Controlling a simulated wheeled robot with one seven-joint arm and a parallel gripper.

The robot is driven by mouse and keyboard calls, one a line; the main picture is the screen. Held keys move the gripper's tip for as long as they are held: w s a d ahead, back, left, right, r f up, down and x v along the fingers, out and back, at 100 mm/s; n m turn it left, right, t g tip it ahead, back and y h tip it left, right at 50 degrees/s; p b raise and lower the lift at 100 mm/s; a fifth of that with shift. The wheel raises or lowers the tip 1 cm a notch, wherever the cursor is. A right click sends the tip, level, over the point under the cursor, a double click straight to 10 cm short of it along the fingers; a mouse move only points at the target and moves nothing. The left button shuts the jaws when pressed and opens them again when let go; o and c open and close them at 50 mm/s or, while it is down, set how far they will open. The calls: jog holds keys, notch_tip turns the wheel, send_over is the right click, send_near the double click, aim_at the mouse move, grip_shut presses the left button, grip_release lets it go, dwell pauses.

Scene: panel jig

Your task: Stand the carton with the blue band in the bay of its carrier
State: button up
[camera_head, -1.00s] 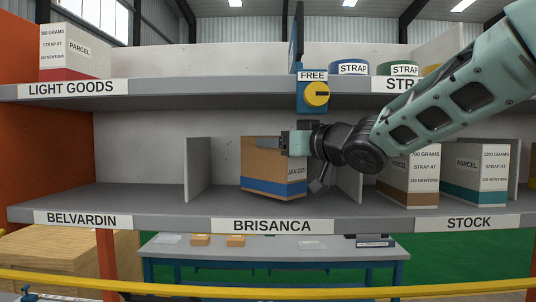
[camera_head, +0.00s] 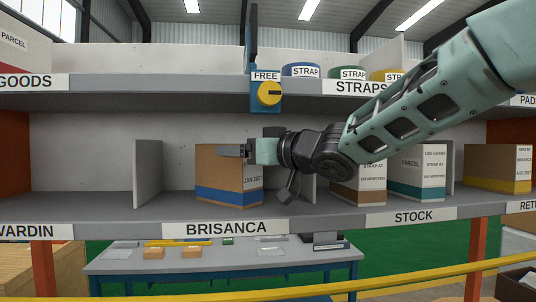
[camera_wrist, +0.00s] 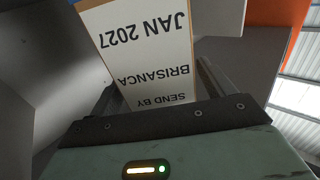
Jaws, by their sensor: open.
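The carton with the blue band (camera_head: 229,180) is brown with a white label face reading JAN 2027. It stands upright on the shelf in the bay marked BRISANCA (camera_head: 227,228), right of a grey divider (camera_head: 149,172). My gripper (camera_head: 231,150) is open at the carton's upper right part, with a finger along its side. In the wrist view the label (camera_wrist: 140,55) reads SEND BY BRISANCA JAN 2027, upside down, between the spread fingers. Whether a finger touches the carton cannot be told. My wrist hides part of the bay's right side.
A brown-banded carton (camera_head: 359,196) and a teal-banded carton (camera_head: 418,172) stand to the right above STOCK (camera_head: 411,217). A yellow-banded carton (camera_head: 498,168) is farther right. The upper shelf (camera_head: 190,93) with a FREE sign (camera_head: 266,77) lies above. A yellow rail (camera_head: 420,276) crosses in front.

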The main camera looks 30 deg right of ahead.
jog(key=p+v, duration=0.7)
jog(key=v, duration=0.2)
jog(key=shift+s, duration=0.2)
dwell(0.5)
